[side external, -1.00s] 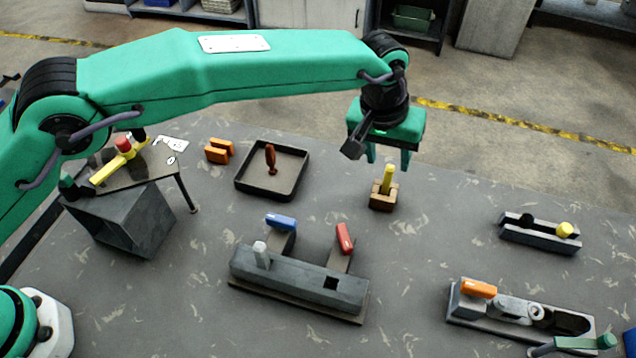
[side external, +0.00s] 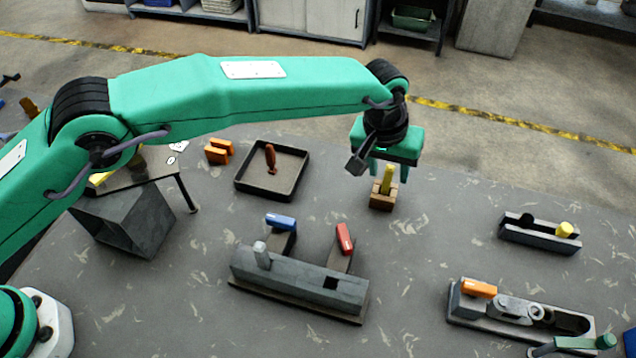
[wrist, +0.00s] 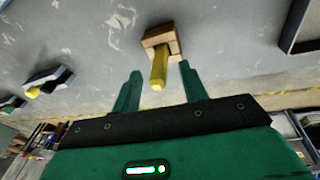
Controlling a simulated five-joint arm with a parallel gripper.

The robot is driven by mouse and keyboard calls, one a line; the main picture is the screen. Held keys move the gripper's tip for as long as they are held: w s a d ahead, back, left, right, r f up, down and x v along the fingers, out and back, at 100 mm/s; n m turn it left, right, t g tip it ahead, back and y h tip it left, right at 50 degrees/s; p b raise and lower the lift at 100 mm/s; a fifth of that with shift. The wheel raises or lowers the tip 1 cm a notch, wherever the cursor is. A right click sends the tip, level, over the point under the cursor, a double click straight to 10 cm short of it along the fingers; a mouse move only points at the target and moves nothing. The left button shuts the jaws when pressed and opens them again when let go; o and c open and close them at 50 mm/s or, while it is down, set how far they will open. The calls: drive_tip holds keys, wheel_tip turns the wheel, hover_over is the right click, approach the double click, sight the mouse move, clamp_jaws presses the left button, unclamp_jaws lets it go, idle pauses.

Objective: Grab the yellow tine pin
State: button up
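The yellow tine pin (side external: 388,180) stands upright in a small brown wooden block (side external: 382,201) on the grey table. It also shows in the wrist view (wrist: 159,70), with the wooden block (wrist: 160,38) at its base. My gripper (side external: 388,172) is over the pin, pointing down, with its fingers around the height of the pin's top. In the wrist view my two green fingers (wrist: 160,85) are apart, with the pin between them in the picture and a gap on each side. Whether the pin is fully between the fingers in depth is hard to tell.
A black tray (side external: 258,192) holding a brown peg stands to the left. A grey fixture (side external: 300,283) with blue and red handles is in front. A dark holder with a yellow knob (side external: 565,229) is at the right. The table around the wooden block is clear.

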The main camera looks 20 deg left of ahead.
clamp_jaws()
drive_tip(key=shift+d+r, duration=0.1)
drive_tip(key=shift+r, duration=0.05)
drive_tip(key=shift+d+r, duration=0.1)
drive_tip(key=shift+r, duration=1.2)
drive_tip(key=shift+v, duration=0.9)
drive_tip(key=s+d+r, duration=0.2)
drive_tip(key=s+r, duration=0.4)
drive_tip(key=s, duration=0.5)
drive_tip(key=shift+d+r, duration=0.2)
drive_tip(key=shift+d, duration=0.05)
